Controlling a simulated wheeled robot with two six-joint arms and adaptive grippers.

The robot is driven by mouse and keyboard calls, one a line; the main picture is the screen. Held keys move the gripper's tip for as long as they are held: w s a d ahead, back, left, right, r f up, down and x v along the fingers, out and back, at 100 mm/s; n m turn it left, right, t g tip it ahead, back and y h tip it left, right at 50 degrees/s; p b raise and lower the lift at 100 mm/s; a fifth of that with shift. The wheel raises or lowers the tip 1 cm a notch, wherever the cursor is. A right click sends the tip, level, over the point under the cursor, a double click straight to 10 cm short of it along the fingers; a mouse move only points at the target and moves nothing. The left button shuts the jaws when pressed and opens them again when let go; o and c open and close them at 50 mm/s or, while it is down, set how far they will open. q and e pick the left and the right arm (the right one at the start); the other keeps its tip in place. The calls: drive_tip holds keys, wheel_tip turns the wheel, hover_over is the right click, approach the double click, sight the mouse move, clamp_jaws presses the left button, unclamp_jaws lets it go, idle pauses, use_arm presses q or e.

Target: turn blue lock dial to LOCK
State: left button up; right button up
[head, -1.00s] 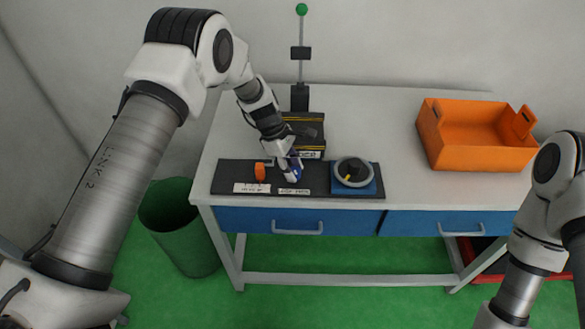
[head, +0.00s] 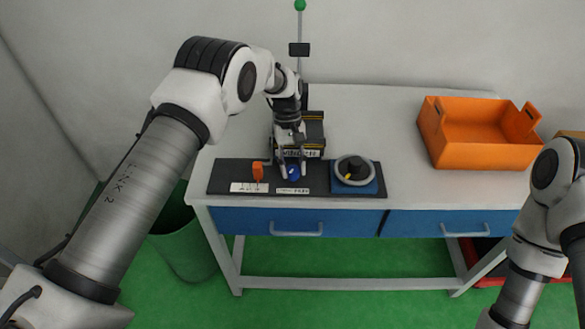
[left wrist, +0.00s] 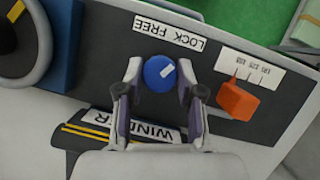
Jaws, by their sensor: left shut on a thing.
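The blue lock dial (head: 293,174) sits on the dark panel (head: 226,172), behind its white label (head: 292,191). In the left wrist view the round dial (left wrist: 157,77) carries a white mark that slants up and right, towards the right half of the upside-down LOCK FREE label (left wrist: 169,31). My left gripper (head: 291,170) comes down over the dial, its fingers on either side of it. The left wrist view shows the gripper (left wrist: 160,72) shut on the dial. My right gripper is out of view; only its arm shows at the right.
An orange knob (head: 258,171) stands left of the dial, and a ringed wheel on a blue base (head: 369,190) stands to its right. The winder box (head: 313,130) is close behind. An orange crate (head: 480,158) is at the right; the middle of the table is clear.

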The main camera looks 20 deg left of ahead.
use_arm(q)
drive_tip(key=shift+s+f+m+g+y, duration=0.1)
drive_tip(key=shift+m+g+y, duration=0.1)
drive_tip(key=shift+m, duration=0.5)
drive_tip(key=shift+f+m+g+y, duration=0.1)
drive_tip(key=shift+m+y, duration=0.1)
drive_tip(key=shift+m, duration=0.5)
drive_tip(key=o, duration=1.1)
drive_tip(key=shift+o, duration=0.2)
drive_tip(key=shift+r, duration=0.1)
drive_tip(key=v, duration=1.2)
drive_tip(key=shift+d, duration=0.15)
